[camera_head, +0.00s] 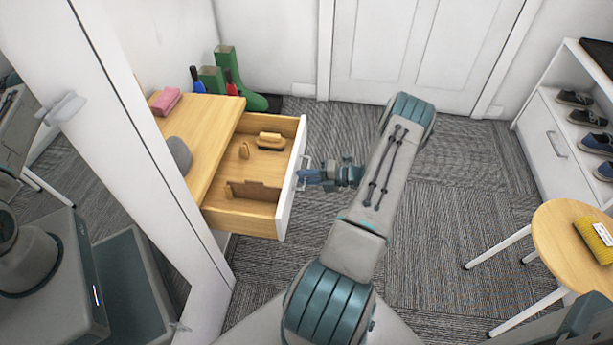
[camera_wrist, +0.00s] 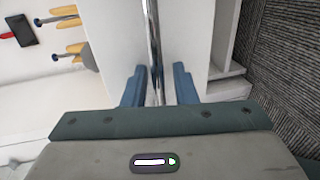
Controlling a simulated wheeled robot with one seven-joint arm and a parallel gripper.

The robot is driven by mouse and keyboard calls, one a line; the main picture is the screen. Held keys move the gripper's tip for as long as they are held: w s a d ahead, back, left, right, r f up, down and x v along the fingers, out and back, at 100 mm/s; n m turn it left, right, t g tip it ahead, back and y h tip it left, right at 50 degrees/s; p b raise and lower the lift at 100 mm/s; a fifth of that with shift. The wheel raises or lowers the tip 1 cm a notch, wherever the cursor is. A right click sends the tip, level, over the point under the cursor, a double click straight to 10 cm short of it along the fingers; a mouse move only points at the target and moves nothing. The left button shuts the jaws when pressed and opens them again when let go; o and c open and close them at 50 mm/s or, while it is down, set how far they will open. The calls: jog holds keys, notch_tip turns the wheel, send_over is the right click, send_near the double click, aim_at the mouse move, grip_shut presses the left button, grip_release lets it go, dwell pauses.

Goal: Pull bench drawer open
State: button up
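The bench drawer (camera_head: 262,207) stands pulled well out from under the wooden bench top (camera_head: 205,125), its inside in plain view. Its white front (camera_head: 291,185) faces right and carries a metal bar handle (camera_head: 303,172). My gripper (camera_head: 308,176) is at this handle, reaching in from the right. In the wrist view the shiny handle bar (camera_wrist: 153,45) runs between the two blue fingers (camera_wrist: 159,86). The fingers stand apart with a visible gap beside the bar, so the gripper looks open around the handle.
The drawer holds a wooden brush (camera_head: 270,140) and other small wooden pieces. A pink block (camera_head: 166,101) and a grey object (camera_head: 180,155) lie on the bench. Green boots (camera_head: 228,75) stand behind. A round stool (camera_head: 560,235) and a shoe rack (camera_head: 560,140) are at right.

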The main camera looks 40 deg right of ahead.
jog(key=shift+d, duration=0.1)
jog(key=shift+s+d+r, duration=0.1)
jog(key=shift+d, duration=0.05)
jog(key=p+v, duration=0.2)
jog(key=v, duration=1.1)
jog(key=shift+s, duration=0.2)
